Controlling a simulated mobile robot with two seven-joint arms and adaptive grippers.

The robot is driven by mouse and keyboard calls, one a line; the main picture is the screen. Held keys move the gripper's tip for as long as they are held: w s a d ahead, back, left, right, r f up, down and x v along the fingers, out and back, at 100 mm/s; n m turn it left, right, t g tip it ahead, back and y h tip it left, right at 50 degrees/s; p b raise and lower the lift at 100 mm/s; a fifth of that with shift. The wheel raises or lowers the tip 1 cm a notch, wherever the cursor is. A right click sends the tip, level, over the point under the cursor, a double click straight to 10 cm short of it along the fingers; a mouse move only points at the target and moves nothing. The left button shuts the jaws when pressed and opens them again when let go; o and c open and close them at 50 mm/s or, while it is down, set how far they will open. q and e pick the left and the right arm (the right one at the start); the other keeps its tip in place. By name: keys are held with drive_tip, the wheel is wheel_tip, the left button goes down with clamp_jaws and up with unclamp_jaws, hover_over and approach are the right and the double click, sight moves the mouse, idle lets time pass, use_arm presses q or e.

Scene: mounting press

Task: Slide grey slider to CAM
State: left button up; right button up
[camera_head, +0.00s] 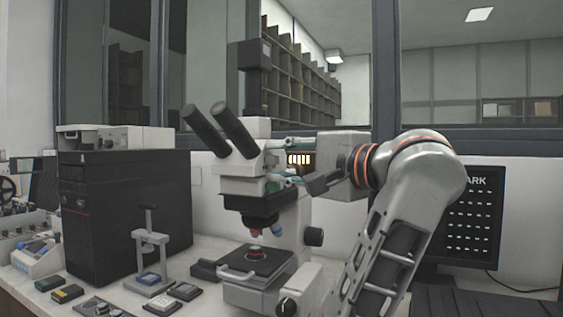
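The microscope (245,168) stands upright on the bench, with black eyepieces and a column with a black camera on top. I cannot tell whether the tips touch the microscope. I cannot pick out the grey slider or a CAM mark; the fingers and gripper body cover part of the head's right side.
A black computer tower (122,215) stands left of the microscope, with a grey box (115,138) on top. A small stand (151,250) and several small flat pieces lie in front. A dark monitor (470,220) is at the right. A window frame and wall stand behind.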

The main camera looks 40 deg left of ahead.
use_arm(q)
clamp_jaws()
drive_tip(key=w, duration=0.3)
drive_tip(key=shift+a+r, duration=0.15)
drive_tip(key=shift+a, duration=0.2)
unclamp_jaws()
drive_tip(key=shift+w, duration=0.15)
